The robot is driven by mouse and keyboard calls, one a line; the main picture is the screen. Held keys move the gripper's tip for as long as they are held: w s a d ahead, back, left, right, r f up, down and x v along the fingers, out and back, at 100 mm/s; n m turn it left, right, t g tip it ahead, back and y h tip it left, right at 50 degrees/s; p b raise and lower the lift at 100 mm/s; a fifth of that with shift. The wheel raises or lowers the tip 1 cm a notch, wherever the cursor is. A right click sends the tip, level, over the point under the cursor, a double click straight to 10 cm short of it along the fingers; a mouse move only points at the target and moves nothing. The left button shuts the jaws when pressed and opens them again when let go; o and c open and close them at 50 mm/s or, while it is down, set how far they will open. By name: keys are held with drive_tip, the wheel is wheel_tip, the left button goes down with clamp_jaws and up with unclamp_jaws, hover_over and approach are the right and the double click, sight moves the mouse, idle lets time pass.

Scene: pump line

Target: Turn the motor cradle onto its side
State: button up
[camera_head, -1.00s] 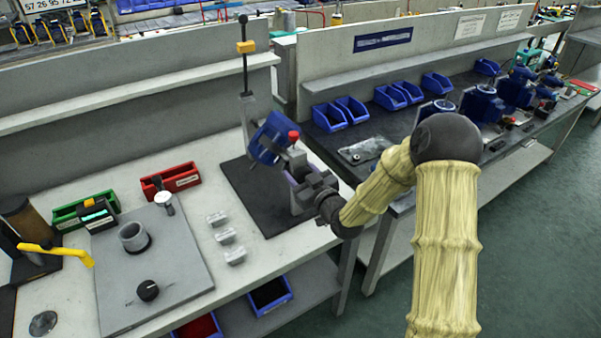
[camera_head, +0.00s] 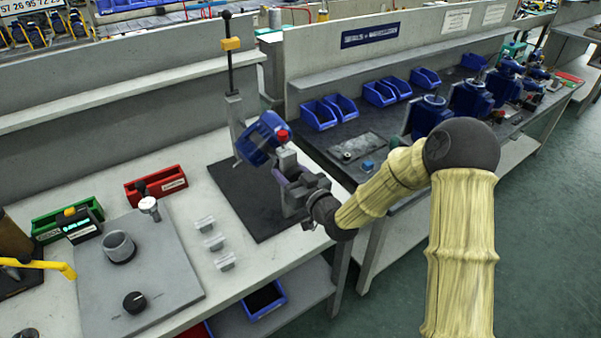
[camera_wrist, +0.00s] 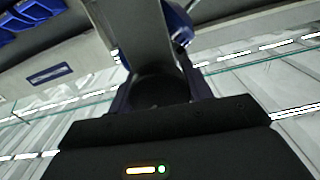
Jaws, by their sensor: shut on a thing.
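The motor cradle (camera_head: 287,160), a grey bracket carrying a blue motor (camera_head: 259,140) with a red cap, is at the dark mat (camera_head: 240,202) on the near bench. The motor leans in the picture; its exact tilt is hard to judge. My gripper (camera_head: 300,192) is at the cradle's near right side, shut on a grey part of it. In the wrist view a grey bar (camera_wrist: 146,35) runs up from between my jaws, with blue motor parts (camera_wrist: 178,22) behind. The jaw contact is dark and mostly hidden, as is the cradle's underside.
Left on the bench are a grey plate (camera_head: 160,275), red bin (camera_head: 158,186), green bin (camera_head: 65,218) and several small grey blocks (camera_head: 214,243). A second bench with blue bins (camera_head: 320,114) is at right.

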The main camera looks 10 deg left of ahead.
drive_tip(key=shift+f, duration=0.1)
drive_tip(key=o, duration=1.4)
drive_tip(key=p+v, duration=0.1)
drive_tip(key=v, duration=0.4)
drive_tip(key=p+v, duration=0.2)
drive_tip(key=v, duration=0.3)
drive_tip(key=p+v, duration=0.2)
drive_tip(key=v, duration=0.3)
drive_tip(key=shift+w+d+r, duration=0.1)
drive_tip(key=shift+w+r, duration=0.05)
drive_tip(key=shift+r, duration=0.2)
drive_tip(key=shift+d+p, duration=0.1)
drive_tip(key=shift+p, duration=0.5)
